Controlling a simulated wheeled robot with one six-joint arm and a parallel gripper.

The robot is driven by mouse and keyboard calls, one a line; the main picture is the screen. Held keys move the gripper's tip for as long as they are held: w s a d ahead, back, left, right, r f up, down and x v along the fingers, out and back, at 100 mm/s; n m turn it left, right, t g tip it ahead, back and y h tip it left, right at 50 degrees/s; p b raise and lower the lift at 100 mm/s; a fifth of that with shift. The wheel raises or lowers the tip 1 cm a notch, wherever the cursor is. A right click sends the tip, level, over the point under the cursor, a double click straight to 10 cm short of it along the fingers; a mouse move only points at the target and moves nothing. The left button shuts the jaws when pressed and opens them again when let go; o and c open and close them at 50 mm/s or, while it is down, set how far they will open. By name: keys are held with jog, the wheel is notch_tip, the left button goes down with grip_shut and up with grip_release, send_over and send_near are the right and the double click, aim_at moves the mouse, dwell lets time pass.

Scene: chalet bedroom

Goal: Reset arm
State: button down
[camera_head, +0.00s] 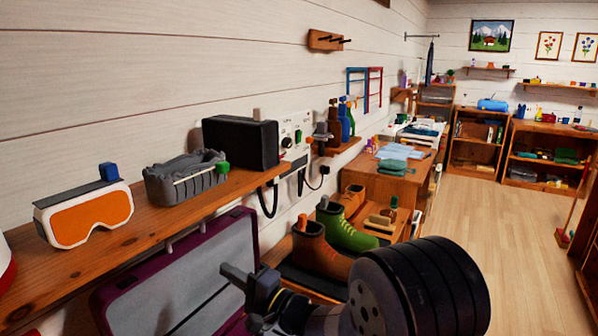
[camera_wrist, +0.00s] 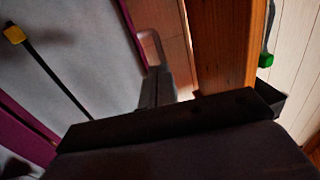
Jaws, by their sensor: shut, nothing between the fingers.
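My gripper (camera_head: 232,274) shows at the lower middle of the head view, pointing up and left. It is just in front of the grey lining of an open purple case (camera_head: 97,298), below the wooden shelf (camera_head: 135,245). In the wrist view my gripper (camera_wrist: 157,85) has its fingers together with nothing between them. The case's grey lining (camera_wrist: 75,60) fills the left of that view. The shelf's wooden edge (camera_wrist: 222,45) is to the right of the fingers. I cannot tell the exact gap to either.
Orange-lensed goggles (camera_head: 90,222), a grey bin (camera_head: 185,178) and a black box (camera_head: 240,143) stand on the shelf. A brown boot (camera_head: 318,250) and a green boot (camera_head: 345,228) are beyond the gripper. Open wooden floor (camera_head: 490,225) lies to the right.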

jog(key=shift+v, duration=0.95)
jog(key=shift+r, duration=0.1)
